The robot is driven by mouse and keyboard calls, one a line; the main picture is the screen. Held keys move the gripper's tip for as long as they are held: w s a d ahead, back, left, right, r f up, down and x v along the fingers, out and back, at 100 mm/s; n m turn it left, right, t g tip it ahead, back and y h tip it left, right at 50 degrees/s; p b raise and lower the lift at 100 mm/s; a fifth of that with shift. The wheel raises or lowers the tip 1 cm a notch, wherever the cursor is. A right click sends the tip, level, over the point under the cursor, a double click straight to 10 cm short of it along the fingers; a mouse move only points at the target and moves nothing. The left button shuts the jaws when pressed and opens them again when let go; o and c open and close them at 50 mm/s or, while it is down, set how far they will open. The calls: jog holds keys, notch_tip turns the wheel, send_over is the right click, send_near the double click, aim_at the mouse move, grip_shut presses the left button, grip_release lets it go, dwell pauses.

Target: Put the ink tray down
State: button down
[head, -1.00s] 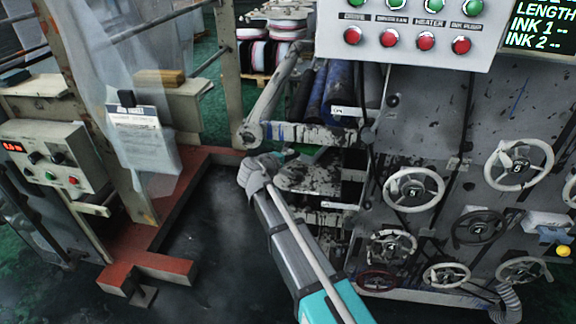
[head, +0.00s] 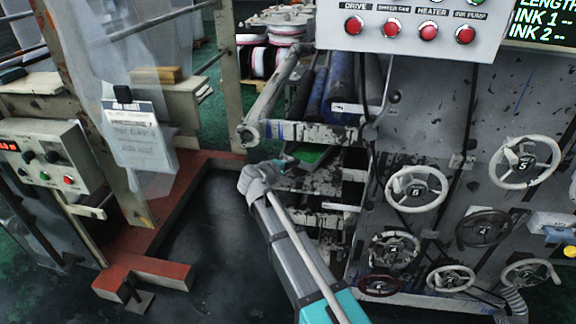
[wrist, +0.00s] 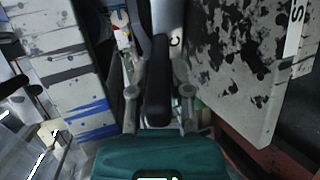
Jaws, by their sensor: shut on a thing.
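In the wrist view my gripper (wrist: 158,92) is shut, its two fingers either side of a dark bar (wrist: 157,105). This bar seems to be the handle of the ink tray, whose body I cannot make out clearly there. I cannot tell whether the tray rests on a support.
The grey press (head: 460,110) with several handwheels (head: 417,188) stands to the right. Dark blue rollers (head: 338,88) lie above the tray. A red floor frame (head: 165,265) and a control box (head: 45,155) are at left. Dark floor between is clear.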

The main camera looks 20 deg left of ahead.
jog(key=c, duration=0.6)
grip_release()
jog(key=shift+o, duration=0.2)
jog(key=shift+r, duration=0.15)
jog(key=p+v, duration=0.4)
jog(key=v, duration=0.8)
jog(key=shift+d, duration=0.1)
